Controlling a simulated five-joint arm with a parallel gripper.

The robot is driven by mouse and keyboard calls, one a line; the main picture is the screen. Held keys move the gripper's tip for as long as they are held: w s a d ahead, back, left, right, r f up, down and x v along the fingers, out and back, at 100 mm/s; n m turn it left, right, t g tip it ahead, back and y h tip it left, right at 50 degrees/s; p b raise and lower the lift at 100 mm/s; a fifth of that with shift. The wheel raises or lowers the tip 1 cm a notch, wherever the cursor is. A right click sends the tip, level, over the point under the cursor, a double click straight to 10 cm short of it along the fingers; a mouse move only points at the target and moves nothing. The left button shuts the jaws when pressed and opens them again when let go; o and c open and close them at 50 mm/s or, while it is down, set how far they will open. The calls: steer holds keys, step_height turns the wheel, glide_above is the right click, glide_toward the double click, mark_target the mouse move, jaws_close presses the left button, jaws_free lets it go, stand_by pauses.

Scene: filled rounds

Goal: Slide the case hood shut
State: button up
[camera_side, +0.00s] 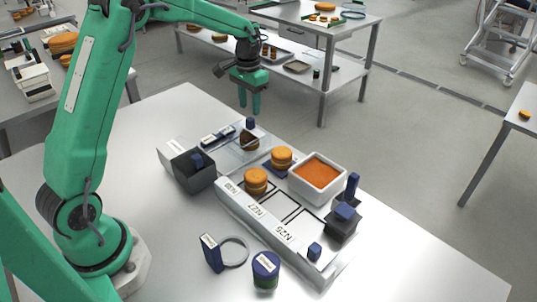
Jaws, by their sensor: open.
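My gripper (249,108) is green and points straight down, its two fingers apart and empty. It hangs above the far side of the white table, over the back end of a clear case (228,152). The case looks like the one with the hood; its see-through walls make the hood's edges and how far it is open hard to tell. A small blue knob (250,123) stands at its back end, just below my fingers. A brown filled round (250,142) shows near that end. I cannot tell whether the fingers touch the knob; they appear above it.
A dark grey box (193,172) with a blue knob stands before the case. A pale slotted tray (264,222) holds orange rounds (256,180). Beside it are a white bin of orange filling (318,174) and another dark box (343,222). The table's front right is clear.

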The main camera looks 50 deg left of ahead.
mark_target(250, 119)
steer(key=shift+f, duration=2.95)
jaws_close()
